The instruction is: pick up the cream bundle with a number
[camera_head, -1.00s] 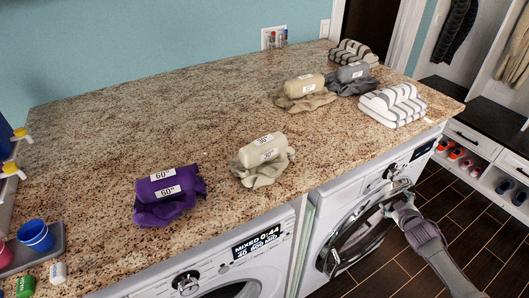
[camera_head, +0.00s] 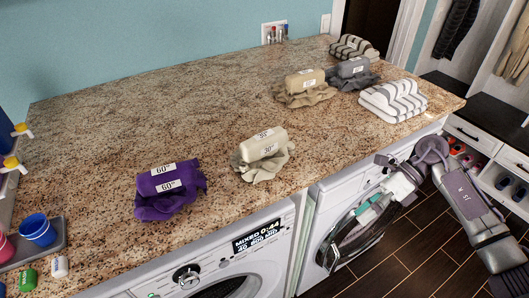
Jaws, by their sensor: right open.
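A cream bundle (camera_head: 262,152) labelled 30° lies on the granite counter, near its front edge, with loose cloth spread under it. A tan bundle (camera_head: 305,84) with a white label too small to read lies further back. A purple bundle (camera_head: 168,188) labelled 60° is to the left, and a grey bundle (camera_head: 353,71) is at the back right. My right gripper (camera_head: 376,200) is open and empty, in front of the right washer, right of the cream bundle and apart from it. My left gripper is out of view.
Striped rolled towels (camera_head: 393,101) lie at the counter's right end. Two washers stand under the counter (camera_head: 180,115); the right one's round door (camera_head: 348,243) stands open near my arm. A tray with cups (camera_head: 38,232) is at far left. The counter middle is clear.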

